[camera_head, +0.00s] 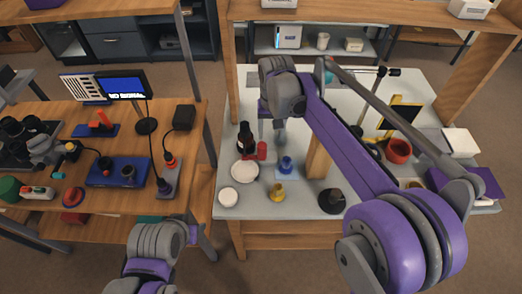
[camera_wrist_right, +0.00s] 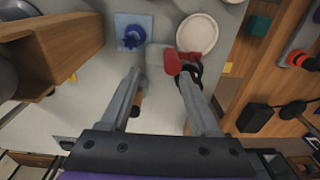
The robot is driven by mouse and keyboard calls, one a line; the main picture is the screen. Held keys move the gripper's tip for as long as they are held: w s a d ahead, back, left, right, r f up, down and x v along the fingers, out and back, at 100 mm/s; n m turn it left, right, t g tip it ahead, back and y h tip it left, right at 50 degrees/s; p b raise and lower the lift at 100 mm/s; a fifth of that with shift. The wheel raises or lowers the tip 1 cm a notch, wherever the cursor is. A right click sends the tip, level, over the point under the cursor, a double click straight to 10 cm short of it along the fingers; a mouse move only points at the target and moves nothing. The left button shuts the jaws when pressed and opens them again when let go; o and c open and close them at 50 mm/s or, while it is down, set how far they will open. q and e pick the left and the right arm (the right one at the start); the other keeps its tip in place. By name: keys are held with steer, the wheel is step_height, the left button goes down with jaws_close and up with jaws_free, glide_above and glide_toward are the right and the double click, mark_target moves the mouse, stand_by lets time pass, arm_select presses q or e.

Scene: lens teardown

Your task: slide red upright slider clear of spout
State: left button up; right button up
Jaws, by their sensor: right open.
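A small red upright piece (camera_head: 262,150), which looks like the slider, stands on the pale table beside a dark, bottle-like object (camera_head: 246,138). In the right wrist view the red slider (camera_wrist_right: 172,62) shows by the tip of the right-hand finger, with a black part next to it, partly hidden by that finger. I cannot tell which part is the spout, or whether finger and slider touch. My right gripper (camera_wrist_right: 160,78) is open, with nothing between its fingers. In the head view the right gripper (camera_head: 280,136) hangs just right of the slider.
A white plate (camera_head: 245,171) and a blue piece on a light blue pad (camera_head: 286,166) sit close by. A wooden post (camera_head: 319,162) stands right of them. A yellow piece (camera_head: 277,193) and black knob (camera_head: 332,200) are nearer the front edge. A cluttered wooden bench (camera_head: 190,216) stands left.

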mark_target(262, 151)
steer(key=w+a+f, duration=0.1)
steer(key=w+a, duration=0.1)
steer(key=shift+w+a+f+g, duration=0.1)
steer(key=shift+a+f+g, duration=0.2)
steer(key=shift+f, duration=0.1)
step_height(262, 151, down, 11)
steer(key=shift+r, duration=0.1)
jaws_close()
stand_by(1.4)
